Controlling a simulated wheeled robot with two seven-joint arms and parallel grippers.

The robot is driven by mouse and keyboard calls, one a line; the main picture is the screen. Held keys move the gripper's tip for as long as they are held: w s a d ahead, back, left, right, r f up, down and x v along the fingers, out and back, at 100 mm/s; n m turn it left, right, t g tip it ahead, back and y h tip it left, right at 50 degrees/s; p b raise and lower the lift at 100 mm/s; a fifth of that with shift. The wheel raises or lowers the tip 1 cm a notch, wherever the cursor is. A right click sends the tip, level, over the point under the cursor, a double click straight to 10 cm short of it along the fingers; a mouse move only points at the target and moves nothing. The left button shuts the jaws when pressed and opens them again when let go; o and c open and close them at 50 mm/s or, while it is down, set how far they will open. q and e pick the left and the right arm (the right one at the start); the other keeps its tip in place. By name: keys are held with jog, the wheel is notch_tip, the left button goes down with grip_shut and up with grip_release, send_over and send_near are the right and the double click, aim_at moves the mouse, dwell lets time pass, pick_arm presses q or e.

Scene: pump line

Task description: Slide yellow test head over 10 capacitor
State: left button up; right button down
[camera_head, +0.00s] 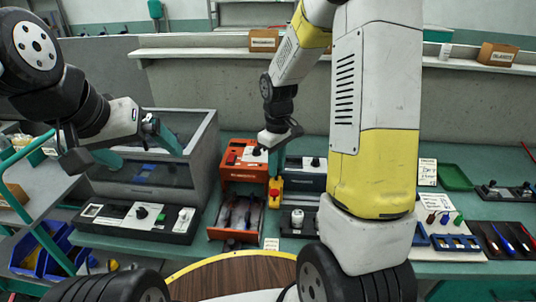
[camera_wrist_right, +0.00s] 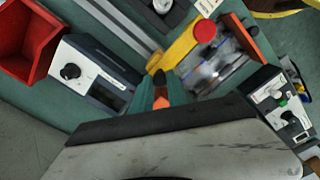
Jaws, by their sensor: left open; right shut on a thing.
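The yellow test head (camera_head: 275,187), with a red button, stands at the right side of the orange fixture (camera_head: 229,172). In the right wrist view, the yellow test head (camera_wrist_right: 180,48) lies just beyond my fingertips. My right gripper (camera_head: 275,176) is shut at the test head; its fingers (camera_wrist_right: 160,88) close around a small orange part. Several silvery capacitors (camera_head: 240,214) lie in the fixture's open bay, and they look blurred in the wrist view (camera_wrist_right: 215,70). I cannot read which is number 10. My left gripper (camera_head: 160,140) is open and empty above the grey bin at left.
A grey open bin (camera_head: 205,150) stands left of the fixture, with a control panel (camera_head: 140,219) in front. A white knob (camera_head: 297,217) stands right of the test head.

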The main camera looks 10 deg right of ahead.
jog(key=s+d, duration=0.1)
jog(key=d, duration=0.5)
jog(key=shift+s+d, duration=0.4)
jog(key=c, duration=1.3)
grip_release()
jog(key=shift+r, duration=0.1)
notch_tip(320, 180, up, 8)
